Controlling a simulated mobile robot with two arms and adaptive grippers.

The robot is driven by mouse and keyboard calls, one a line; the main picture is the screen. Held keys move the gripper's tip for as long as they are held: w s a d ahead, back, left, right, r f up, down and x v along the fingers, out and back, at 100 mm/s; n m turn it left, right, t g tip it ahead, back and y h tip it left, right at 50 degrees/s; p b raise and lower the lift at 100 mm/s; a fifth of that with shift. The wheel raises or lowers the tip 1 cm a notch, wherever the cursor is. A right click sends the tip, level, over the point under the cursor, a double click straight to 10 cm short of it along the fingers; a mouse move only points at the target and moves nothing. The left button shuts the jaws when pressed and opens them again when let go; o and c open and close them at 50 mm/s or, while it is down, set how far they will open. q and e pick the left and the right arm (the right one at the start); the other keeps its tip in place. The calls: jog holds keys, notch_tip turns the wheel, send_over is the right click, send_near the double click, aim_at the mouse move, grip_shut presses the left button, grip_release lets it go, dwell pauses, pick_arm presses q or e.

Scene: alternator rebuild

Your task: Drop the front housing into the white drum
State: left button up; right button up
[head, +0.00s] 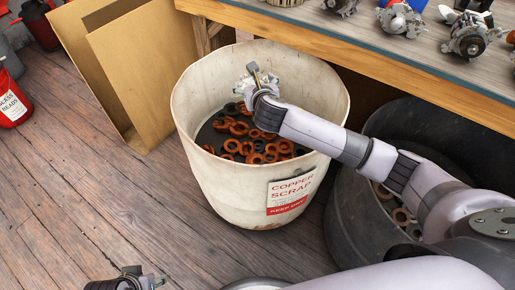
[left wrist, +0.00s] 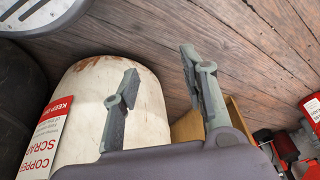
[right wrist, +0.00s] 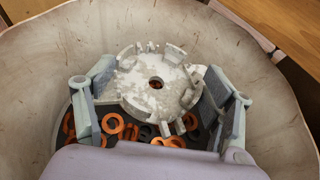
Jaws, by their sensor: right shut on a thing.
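The white drum (head: 220,178) stands on the floor in the middle of the head view, labelled copper scrap. Orange and black rings lie in its bottom. The front housing (right wrist: 160,85) is a worn, pale metal disc with a centre hole and lugs round its rim. My right gripper (right wrist: 165,98) is shut on it, one finger on each side, and holds it over the drum's opening, above the rings. In the head view the housing (head: 262,79) is partly hidden by the gripper. My left gripper (left wrist: 160,75) is open and empty, beside the drum's outer wall.
A dark bin (head: 345,215) with rings stands right of the drum. A workbench (head: 400,65) with several alternator parts runs behind. Cardboard (head: 130,75) leans at the left, near red buckets (head: 12,100). The wooden floor (head: 90,200) at the front left is clear.

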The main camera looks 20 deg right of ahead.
notch_tip(320, 180, down, 3)
jog(key=b, duration=0.3)
jog(key=shift+r, duration=0.2)
jog(key=shift+f+b, duration=0.6)
jog(key=shift+b, duration=0.6)
pick_arm(q)
jog(key=w+d+r+t+h, duration=0.2)
jog(key=w+d+r+t, duration=0.2)
jog(key=w+r+t, duration=0.3)
jog(key=shift+w+r+t, duration=0.3)
jog(key=shift+w+r, duration=0.2)
jog(key=shift+w, duration=1.6)
pick_arm(e)
jog(key=o, duration=1.6)
jog(key=shift+f, duration=0.1)
jog(key=shift+c, duration=0.2)
pick_arm(q)
jog(key=shift+a, duration=0.1)
pick_arm(e)
jog(key=shift+f, duration=0.1)
jog(key=shift+s, duration=0.1)
